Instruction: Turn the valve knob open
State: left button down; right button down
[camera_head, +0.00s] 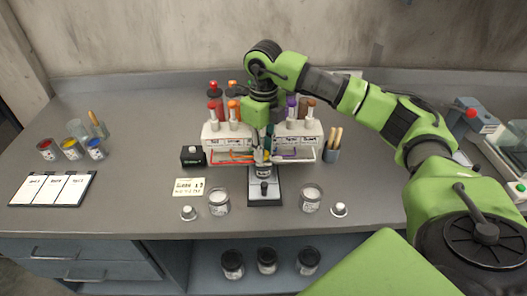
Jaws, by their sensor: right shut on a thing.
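My right gripper (262,156) reaches down from above at the middle of the bench, in front of the rack of bottles. Its fingers are shut on the valve knob, which is small and mostly hidden between them; how far it is turned cannot be told. Just below the fingertips a small metal unit (264,171) stands on a dark base plate (265,200). My left gripper is not in view.
Jars (219,202) (311,199) stand on both sides of the base plate. Paint cups (72,149) and a chart board (53,189) sit at left.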

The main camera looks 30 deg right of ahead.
jog(key=shift+n, duration=0.4)
jog(key=c, duration=1.8)
grip_release()
jog(key=shift+r, duration=0.15)
notch_tip(320, 180, up, 12)
jog(key=shift+f, duration=0.1)
